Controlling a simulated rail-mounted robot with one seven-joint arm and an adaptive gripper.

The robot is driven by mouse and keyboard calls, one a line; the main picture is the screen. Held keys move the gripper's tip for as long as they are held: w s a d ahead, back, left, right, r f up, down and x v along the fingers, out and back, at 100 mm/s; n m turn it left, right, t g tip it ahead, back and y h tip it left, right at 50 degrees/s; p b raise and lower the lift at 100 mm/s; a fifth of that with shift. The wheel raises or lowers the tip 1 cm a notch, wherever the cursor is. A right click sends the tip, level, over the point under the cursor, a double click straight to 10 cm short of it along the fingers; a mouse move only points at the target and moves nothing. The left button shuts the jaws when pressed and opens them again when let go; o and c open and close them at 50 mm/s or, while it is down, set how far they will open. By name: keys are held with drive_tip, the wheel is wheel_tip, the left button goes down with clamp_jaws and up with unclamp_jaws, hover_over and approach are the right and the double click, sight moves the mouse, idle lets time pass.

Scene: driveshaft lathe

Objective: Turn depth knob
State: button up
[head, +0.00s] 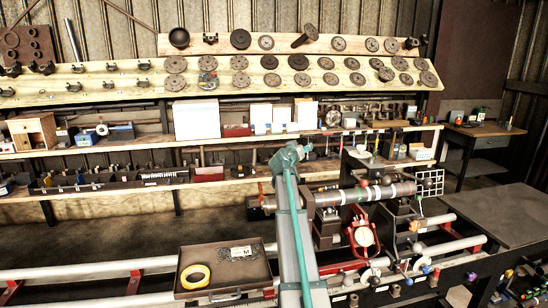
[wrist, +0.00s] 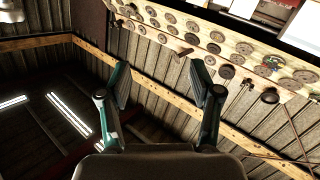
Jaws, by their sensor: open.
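The lathe (head: 330,220) stands right of centre in the head view, with a long horizontal shaft (head: 360,194) on it. Several small coloured knobs and handles (head: 405,268) sit on and below its carriage; I cannot tell which is the depth knob. My gripper (wrist: 160,85) shows in the wrist view with its two teal fingers spread and nothing between them. It faces the corrugated wall, and no knob shows in the wrist view. In the head view my arm rises in front of the lathe's left end and hides part of it; the fingers are not clear there.
An open case (head: 223,268) with a yellow tape ring (head: 195,277) lies left of my arm. A dark flat table (head: 500,215) is at the right. Shelves (head: 150,148) with boxes and racks of discs (head: 240,80) line the back wall. White rails (head: 90,273) run along the front.

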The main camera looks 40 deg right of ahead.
drive_tip(key=w+a+f+n+t+y+b, duration=0.1)
drive_tip(key=w+a+f, duration=0.2)
drive_tip(key=w+a, duration=0.3)
drive_tip(key=shift+w+a+f, duration=0.2)
drive_tip(key=shift+a, duration=0.55)
